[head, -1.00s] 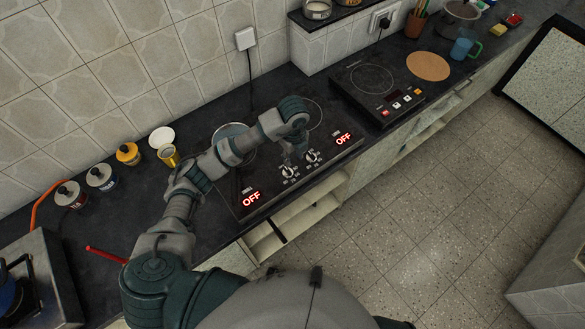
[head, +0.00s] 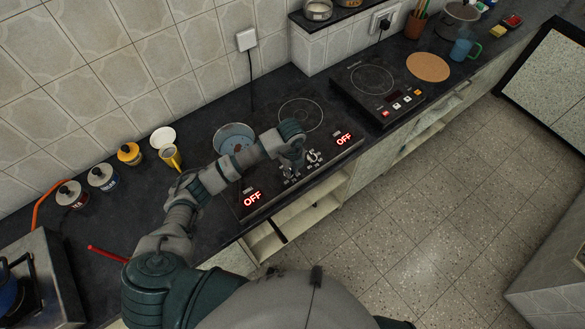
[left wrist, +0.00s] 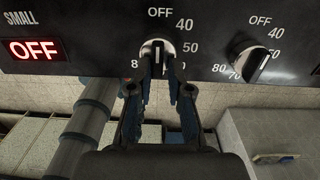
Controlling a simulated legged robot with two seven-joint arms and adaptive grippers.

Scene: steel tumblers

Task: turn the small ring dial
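The small ring dial (left wrist: 157,49) is a round knob on the dark front panel, to the right of the label SMALL and a red OFF display (left wrist: 35,50). Its grip bar stands upright below the OFF mark. My left gripper (left wrist: 158,62) is at this dial, with one finger on each side of the bar. Its tips are close to the bar, but I cannot tell whether they press on it. In the head view my left gripper (head: 291,165) largely covers the dial. My right gripper is not in view.
A second dial (left wrist: 255,62), turned aslant, sits close on the right of my fingers. The hob also bears a blue-grey pan (head: 234,136) and a bare ring (head: 301,114). A separate single hob (head: 371,80) stands to the right. Cups and jars stand left.

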